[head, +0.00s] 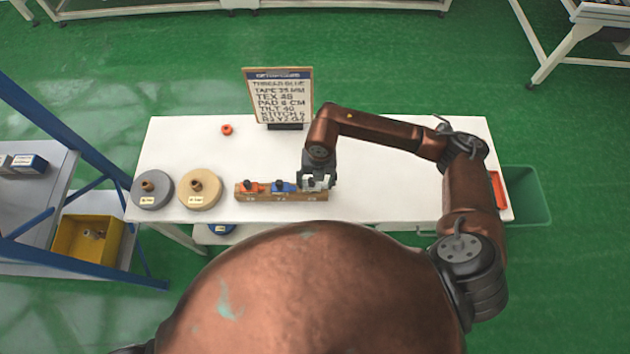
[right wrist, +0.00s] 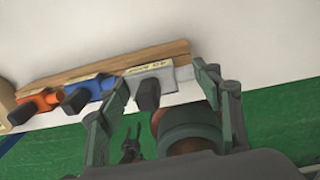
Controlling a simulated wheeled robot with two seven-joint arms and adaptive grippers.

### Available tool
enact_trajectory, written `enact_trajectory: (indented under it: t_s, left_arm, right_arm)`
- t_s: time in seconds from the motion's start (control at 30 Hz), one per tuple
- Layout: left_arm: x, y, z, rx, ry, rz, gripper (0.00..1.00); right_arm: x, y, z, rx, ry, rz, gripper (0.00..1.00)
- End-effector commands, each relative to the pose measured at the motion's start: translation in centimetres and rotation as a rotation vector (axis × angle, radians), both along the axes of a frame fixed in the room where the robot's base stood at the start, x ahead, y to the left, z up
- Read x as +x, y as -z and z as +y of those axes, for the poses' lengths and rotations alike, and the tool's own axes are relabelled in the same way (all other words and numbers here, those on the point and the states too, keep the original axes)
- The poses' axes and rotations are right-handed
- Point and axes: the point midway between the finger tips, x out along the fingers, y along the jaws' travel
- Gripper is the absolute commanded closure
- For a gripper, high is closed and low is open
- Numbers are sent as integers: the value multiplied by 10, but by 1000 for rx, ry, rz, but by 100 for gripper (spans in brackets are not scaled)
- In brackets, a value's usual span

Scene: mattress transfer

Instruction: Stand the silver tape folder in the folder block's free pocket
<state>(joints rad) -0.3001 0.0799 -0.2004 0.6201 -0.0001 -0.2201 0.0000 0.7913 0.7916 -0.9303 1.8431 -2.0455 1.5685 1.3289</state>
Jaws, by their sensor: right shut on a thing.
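The silver tape folder (head: 312,187) is in the jaws of my right gripper (head: 317,178), at the right end of the wooden folder block (head: 285,198). In the right wrist view the silver folder (right wrist: 160,82), with a black knob, lies between the fingertips (right wrist: 160,78). It looks upright in line with the block's other folders; its lower edge is hidden, so how deep it sits cannot be told. A blue folder (head: 283,186) stands in the middle and an orange folder (head: 251,187) at the left.
Grey (head: 152,188) and tan (head: 199,188) round discs lie left of the block. A sign board (head: 279,96) stands behind it, with a red ring (head: 227,129) to the board's left. A green bin (head: 528,195) is beyond the table's right end.

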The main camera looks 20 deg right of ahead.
Motion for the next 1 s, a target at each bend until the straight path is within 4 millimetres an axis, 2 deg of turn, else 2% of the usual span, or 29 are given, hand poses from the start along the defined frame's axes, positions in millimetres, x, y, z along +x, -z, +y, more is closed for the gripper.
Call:
enact_trajectory:
  t_s: [0.77, 0.8, 1.0]
  left_arm:
    - [-2, 12, 0, 0, 0, 4, 60]
    - [-2, 12, 0, 0, 0, 4, 60]
    - [-2, 12, 0, 0, 0, 4, 60]
  right_arm:
    - [0, 19, 0, 0, 0, 1, 84]
    - [0, 19, 0, 0, 0, 1, 40]
    - [0, 18, 0, 0, 0, 0, 27]
